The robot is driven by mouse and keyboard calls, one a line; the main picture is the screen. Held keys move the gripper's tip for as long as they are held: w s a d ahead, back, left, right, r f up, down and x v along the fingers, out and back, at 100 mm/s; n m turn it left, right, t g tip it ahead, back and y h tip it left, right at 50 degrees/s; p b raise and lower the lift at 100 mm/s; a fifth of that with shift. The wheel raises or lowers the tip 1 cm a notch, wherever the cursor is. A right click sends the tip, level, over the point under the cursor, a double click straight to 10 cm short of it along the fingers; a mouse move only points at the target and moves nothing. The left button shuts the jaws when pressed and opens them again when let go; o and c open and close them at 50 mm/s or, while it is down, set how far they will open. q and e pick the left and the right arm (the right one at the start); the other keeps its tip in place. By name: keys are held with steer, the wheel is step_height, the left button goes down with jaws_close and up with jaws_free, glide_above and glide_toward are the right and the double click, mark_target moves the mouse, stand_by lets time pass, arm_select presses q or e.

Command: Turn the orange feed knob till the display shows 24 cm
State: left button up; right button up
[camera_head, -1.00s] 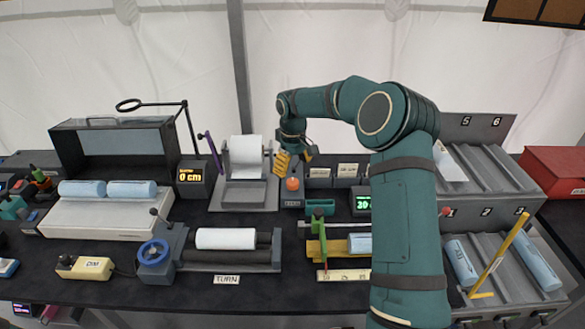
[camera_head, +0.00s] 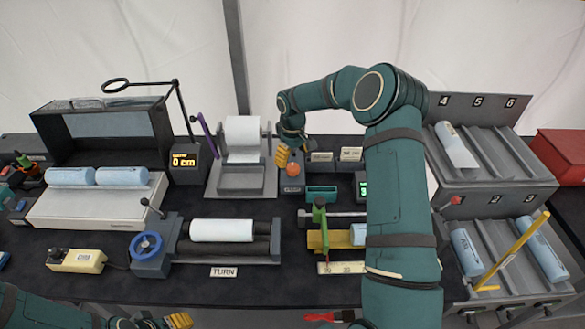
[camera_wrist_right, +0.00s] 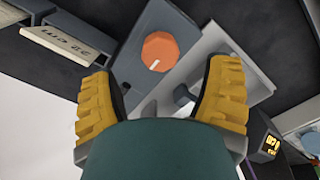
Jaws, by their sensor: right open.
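The orange feed knob (camera_head: 292,169) sits on a small grey block at the back middle of the bench. In the right wrist view the knob (camera_wrist_right: 158,51) lies just beyond and between the fingertips, its white mark visible. The display (camera_head: 184,160) left of the paper roll reads 0 cm in orange. My right gripper (camera_head: 283,154) is open and empty, its yellow fingers beside and behind the knob, apart from it in the right wrist view. My left gripper (camera_head: 178,321) shows only partly at the bottom edge; its opening is unclear.
A paper roll feeder (camera_head: 243,183) stands just left of the knob. Labelled grey blocks (camera_head: 350,155) stand to its right. A green tray (camera_head: 321,193) is in front. A roller unit with a blue handwheel (camera_head: 146,246) and a numbered rack (camera_head: 490,183) stand farther off.

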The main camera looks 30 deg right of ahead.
mark_target(293, 166)
steer(key=shift+f, duration=2.6)
steer(key=c, duration=1.2)
